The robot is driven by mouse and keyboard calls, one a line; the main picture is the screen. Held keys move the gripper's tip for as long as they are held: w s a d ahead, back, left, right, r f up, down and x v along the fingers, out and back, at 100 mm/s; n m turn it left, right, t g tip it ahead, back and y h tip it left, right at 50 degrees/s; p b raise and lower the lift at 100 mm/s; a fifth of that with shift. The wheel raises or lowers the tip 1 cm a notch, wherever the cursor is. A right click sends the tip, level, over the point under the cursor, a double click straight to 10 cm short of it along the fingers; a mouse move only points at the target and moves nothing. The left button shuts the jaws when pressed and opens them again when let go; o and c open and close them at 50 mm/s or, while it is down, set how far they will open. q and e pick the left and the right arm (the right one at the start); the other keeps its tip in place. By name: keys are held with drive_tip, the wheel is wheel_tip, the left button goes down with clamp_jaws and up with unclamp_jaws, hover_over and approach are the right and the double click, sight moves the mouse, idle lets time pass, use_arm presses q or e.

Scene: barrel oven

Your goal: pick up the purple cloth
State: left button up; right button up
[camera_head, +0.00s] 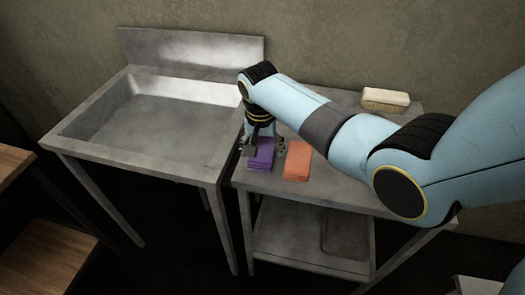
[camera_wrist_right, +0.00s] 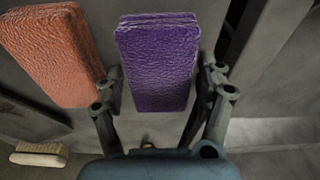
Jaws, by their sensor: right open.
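The purple cloth (camera_head: 262,154) is a folded stack lying on the grey metal table beside the sink, near the table's left edge. My right gripper (camera_head: 262,149) is over it, pointing down. In the right wrist view the purple cloth (camera_wrist_right: 158,62) lies between the two open fingers (camera_wrist_right: 163,88), one on each side. I cannot tell whether the fingers touch it. My left gripper is not in view.
An orange cloth (camera_head: 298,161) lies close by on the right, near one finger in the wrist view. A brush (camera_head: 385,100) lies at the table's back. A metal sink (camera_head: 150,125) stands on the left. The table's lower shelf (camera_head: 290,232) is below.

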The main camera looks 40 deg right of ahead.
sight(263, 145)
drive_tip(key=c, duration=0.9)
drive_tip(key=shift+c, duration=0.2)
drive_tip(key=shift+r, duration=0.6)
wheel_tip(263, 145, up, 3)
drive_tip(key=shift+w+r, duration=0.1)
drive_tip(key=s+d+r, duration=0.1)
drive_tip(key=s+r, duration=0.2)
drive_tip(key=s, duration=0.2)
drive_tip(key=s+d+r+p, duration=0.1)
drive_tip(key=s+d+r, duration=0.1)
drive_tip(key=s, duration=0.4)
drive_tip(key=shift+s+d+r, duration=0.15)
drive_tip(key=shift+d+r, duration=0.15)
drive_tip(key=shift+r, duration=0.55)
